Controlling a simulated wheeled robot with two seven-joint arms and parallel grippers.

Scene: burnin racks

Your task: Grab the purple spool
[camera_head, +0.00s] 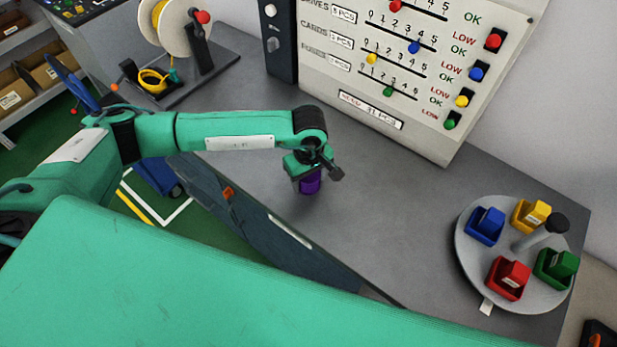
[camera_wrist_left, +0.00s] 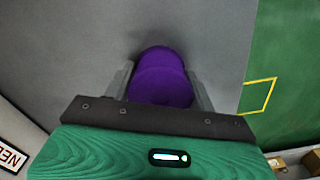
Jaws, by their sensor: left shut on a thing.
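The purple spool (camera_head: 310,184) is at the end of my left arm, over the grey worktop (camera_head: 380,200) near its front edge. In the left wrist view the purple spool (camera_wrist_left: 161,78) fills the space between the two grey fingers. My left gripper (camera_head: 308,176) is shut on it, with one finger on each side (camera_wrist_left: 160,88). In the head view the gripper hides the spool's upper part. I cannot tell whether the spool rests on the worktop or is just above it. My right gripper is not in view.
A white board (camera_head: 420,110) with coloured sliders and buttons stands at the back. A round grey turntable (camera_head: 470,235) with blue, yellow, red and green bins is at the right. A reel stand (camera_head: 195,75) is at the back left. The worktop's middle is clear.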

